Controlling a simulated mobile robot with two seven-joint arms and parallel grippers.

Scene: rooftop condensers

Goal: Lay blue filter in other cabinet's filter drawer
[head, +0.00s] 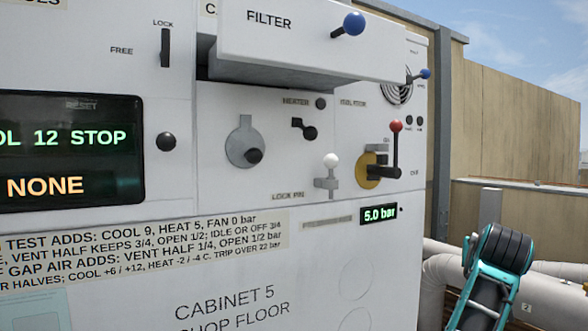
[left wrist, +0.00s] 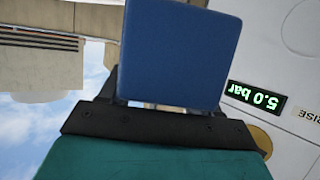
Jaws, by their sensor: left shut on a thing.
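In the left wrist view, my left gripper (left wrist: 162,103) is shut on the blue filter (left wrist: 180,50), a flat blue block that sticks out past the black gripper body. The filter drawer (head: 305,35), labelled FILTER, has a blue knob (head: 354,23) and juts out from cabinet 5 (head: 225,265) at the top of the head view. I see it from the front and below, so its inside is hidden. The left wrist view is upside down and shows the 5.0 bar display (left wrist: 257,97) to the right of the filter. My right gripper is not in view.
Below the drawer are a round grey latch (head: 245,141), a white-knobbed lock pin (head: 329,172) and a red-knobbed isolator lever (head: 396,148). A black-and-teal arm part of mine shows at lower right. Pipes (head: 446,278) run behind it.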

